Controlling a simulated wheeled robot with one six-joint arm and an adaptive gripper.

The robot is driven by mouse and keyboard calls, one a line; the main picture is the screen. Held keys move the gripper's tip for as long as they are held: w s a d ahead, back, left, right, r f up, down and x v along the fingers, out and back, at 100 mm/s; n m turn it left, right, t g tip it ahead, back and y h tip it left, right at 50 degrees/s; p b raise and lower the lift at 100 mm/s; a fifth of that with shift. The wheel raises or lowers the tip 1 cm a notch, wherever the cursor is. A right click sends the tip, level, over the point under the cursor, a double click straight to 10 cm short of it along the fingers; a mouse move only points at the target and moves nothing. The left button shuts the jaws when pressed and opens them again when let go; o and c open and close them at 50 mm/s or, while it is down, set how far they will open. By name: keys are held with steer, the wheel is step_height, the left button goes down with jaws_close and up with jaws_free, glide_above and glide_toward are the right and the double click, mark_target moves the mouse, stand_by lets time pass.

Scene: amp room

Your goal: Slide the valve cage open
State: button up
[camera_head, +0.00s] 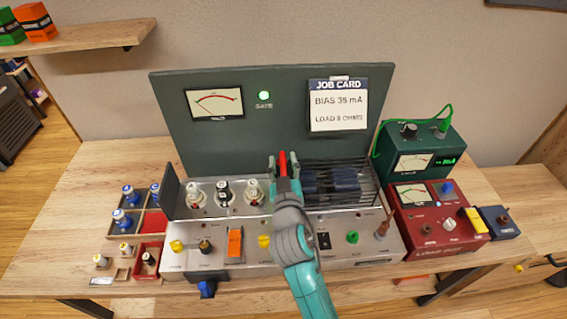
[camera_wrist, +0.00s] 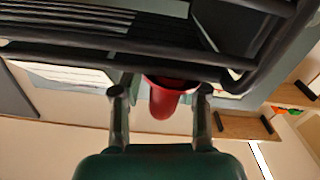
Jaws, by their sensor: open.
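The valve cage (camera_head: 352,170) is a dark wire frame over the right part of the amplifier's top, around dark blue blocks (camera_head: 332,182). Its bars (camera_wrist: 110,38) fill the top of the wrist view. Several valves (camera_head: 223,192) stand in a row to the left, outside the cage. A red knob (camera_wrist: 165,98) shows at the cage's near bar in the wrist view. My gripper (camera_head: 284,162) is at the cage's left end. Its fingers are open, one on each side of the red knob. I cannot tell whether either finger touches it.
A tall green panel with a meter, a green lamp (camera_head: 264,95) and a job card (camera_head: 338,105) stands behind. Green and red test boxes (camera_head: 437,217) stand close at the right. A divided tray with valves (camera_head: 131,232) lies left. The front panel carries several knobs and switches.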

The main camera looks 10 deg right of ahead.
steer(key=shift+s, duration=0.1)
steer(key=s, duration=1.1)
steer(key=shift+s+a, duration=0.25)
steer(key=shift+s, duration=0.15)
steer(key=shift+n+g+y, duration=0.6)
steer(key=shift+n+y, duration=0.1)
steer(key=s+d+f, duration=0.1)
steer(key=s+f, duration=0.1)
steer(key=s+d+f, duration=0.1)
steer(key=s+f, duration=0.1)
steer(key=f, duration=0.1)
steer(key=s+d+f, duration=0.2)
steer(key=s, duration=0.1)
steer(key=shift+d+f, duration=0.1)
steer(key=shift+f, duration=0.05)
steer(key=s+d+f+g, duration=0.1)
steer(key=s+d+f, duration=0.3)
steer(key=s, duration=0.6)
steer(key=s+d+r+m, duration=0.1)
steer(key=s+d, duration=0.1)
steer(key=s, duration=0.8)
steer(key=s+d+r+m+g, duration=0.1)
steer(key=s+d+m, duration=0.1)
steer(key=s, duration=0.8)
steer(key=shift+s+d+r+h, duration=0.15)
steer(key=shift+d+r+h, duration=0.2)
steer(key=shift+d+h, duration=0.05)
stand_by(1.4)
